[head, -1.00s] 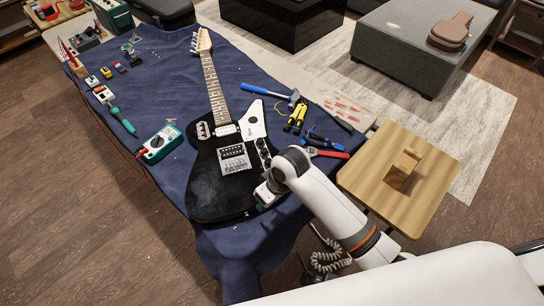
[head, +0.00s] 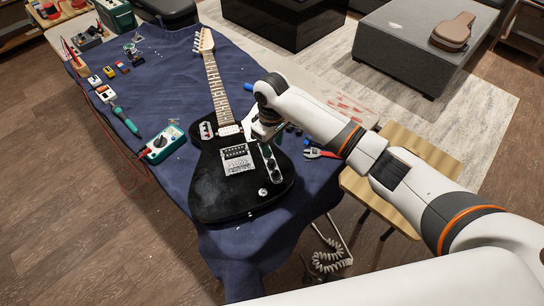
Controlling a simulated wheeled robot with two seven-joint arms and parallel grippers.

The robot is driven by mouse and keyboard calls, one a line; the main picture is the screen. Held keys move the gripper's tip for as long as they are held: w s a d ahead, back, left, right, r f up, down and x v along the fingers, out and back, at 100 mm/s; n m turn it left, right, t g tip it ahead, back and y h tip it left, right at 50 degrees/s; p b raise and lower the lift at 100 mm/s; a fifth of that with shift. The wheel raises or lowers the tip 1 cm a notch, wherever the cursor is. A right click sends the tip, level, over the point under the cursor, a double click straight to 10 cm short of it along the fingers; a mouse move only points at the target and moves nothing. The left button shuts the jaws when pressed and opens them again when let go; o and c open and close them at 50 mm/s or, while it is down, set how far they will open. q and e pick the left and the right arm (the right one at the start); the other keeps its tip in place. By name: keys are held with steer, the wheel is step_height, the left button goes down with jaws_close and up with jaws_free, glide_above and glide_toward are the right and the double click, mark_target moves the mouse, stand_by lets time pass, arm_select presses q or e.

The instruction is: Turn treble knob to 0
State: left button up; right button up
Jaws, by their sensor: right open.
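A black electric guitar (head: 215,190) lies on the blue cloth, its neck pointing away to the top left. Its small control knobs (head: 271,164) sit in a row on the right side of the body. I cannot tell which one is the treble knob. My right gripper (head: 264,140) points down over the right side of the guitar, by the white pickguard and the far end of the knob row. It is open. The arm partly hides its fingers, and I cannot tell whether they touch a knob. My left gripper is out of view.
The blue cloth (head: 170,90) covers the workbench. A green multimeter (head: 164,143) and a soldering iron (head: 124,118) lie left of the guitar. Red-handled pliers (head: 318,153) lie to the right, with other tools hidden behind my arm. A wooden stool (head: 362,200) stands at right.

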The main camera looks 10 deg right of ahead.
mark_target(272, 161)
step_height(272, 161, down, 7)
steer(key=shift+f, duration=0.1)
stand_by(0.3)
jaws_close()
